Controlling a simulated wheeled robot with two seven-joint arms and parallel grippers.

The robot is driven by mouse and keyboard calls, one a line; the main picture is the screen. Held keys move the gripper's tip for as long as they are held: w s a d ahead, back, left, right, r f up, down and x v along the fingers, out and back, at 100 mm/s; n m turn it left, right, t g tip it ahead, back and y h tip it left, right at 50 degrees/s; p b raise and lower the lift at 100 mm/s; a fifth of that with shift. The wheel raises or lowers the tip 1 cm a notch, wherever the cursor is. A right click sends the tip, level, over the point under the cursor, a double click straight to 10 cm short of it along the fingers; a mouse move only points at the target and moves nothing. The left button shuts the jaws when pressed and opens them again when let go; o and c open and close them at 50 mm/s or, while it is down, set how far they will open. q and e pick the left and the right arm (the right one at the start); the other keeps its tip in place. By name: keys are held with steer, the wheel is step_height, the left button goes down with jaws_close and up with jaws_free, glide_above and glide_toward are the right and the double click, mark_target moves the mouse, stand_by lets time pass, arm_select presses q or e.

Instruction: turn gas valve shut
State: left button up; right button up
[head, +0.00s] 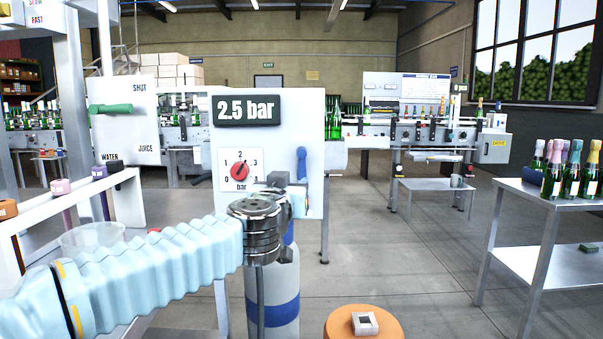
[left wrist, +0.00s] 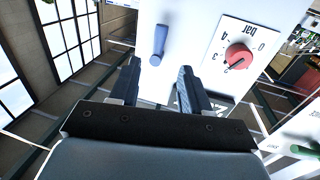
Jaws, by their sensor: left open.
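The gas valve's blue lever (head: 302,160) stands upright on the right side of a white panel (head: 308,115). In the left wrist view the blue lever (left wrist: 159,42) lies just beyond and between the fingertips. My left gripper (head: 291,184) is open in front of the panel, just below the lever. Its two dark fingers (left wrist: 158,67) show apart with nothing between them; I cannot tell if either touches the lever. A red dial (head: 239,171) on a 0 to 4 bar scale is left of the lever. The display (head: 246,109) reads 2.5 bar. My right gripper is not in view.
A gas cylinder with a blue band (head: 273,311) stands below the panel. A green handle (head: 110,109) marked SHUT, WATER and JUICE is at left. An orange stool (head: 345,324) is in front.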

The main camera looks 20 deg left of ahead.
mark_target(301, 173)
arm_select(q)
steer(key=x, duration=1.1)
steer(key=shift+w+a, duration=0.1)
steer(key=shift+f, duration=0.1)
jaws_close()
